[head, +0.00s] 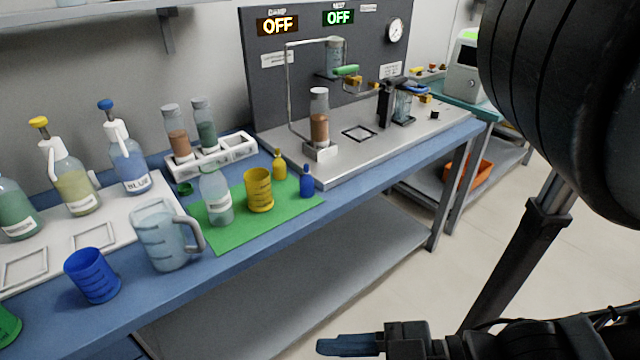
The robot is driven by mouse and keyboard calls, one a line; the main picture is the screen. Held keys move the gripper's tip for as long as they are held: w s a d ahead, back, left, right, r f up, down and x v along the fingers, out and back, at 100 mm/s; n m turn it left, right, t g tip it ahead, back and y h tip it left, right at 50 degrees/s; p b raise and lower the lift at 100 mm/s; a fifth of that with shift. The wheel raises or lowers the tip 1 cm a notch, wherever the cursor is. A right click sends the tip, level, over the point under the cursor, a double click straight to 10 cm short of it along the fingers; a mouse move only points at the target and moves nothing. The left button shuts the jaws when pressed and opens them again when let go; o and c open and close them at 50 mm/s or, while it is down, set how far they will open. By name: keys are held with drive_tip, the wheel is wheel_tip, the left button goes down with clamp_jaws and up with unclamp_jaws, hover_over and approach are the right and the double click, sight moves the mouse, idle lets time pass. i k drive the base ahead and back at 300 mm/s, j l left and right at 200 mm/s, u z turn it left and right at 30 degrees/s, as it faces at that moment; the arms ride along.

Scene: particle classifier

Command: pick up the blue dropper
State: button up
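The blue dropper (306,181) is a small dark blue bottle with a narrow tip. It stands upright at the right corner of the green mat (234,235), near the front edge of the blue bench. My gripper (335,346) shows at the bottom of the view, below and in front of the bench and well apart from the dropper. It is seen side-on, its dark fingers pointing left. I cannot tell whether they are apart or closed. Nothing is visible hanging from the fingertips.
A small yellow dropper (279,164), a yellow beaker (258,190) and a clear bottle (216,197) stand left of the blue dropper. A metal apparatus base (380,155) lies just behind it. A pitcher (163,238) and blue beaker (92,276) stand farther left. The floor in front is open.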

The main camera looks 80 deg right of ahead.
sight(307, 182)
drive_tip(key=z, duration=1.4)
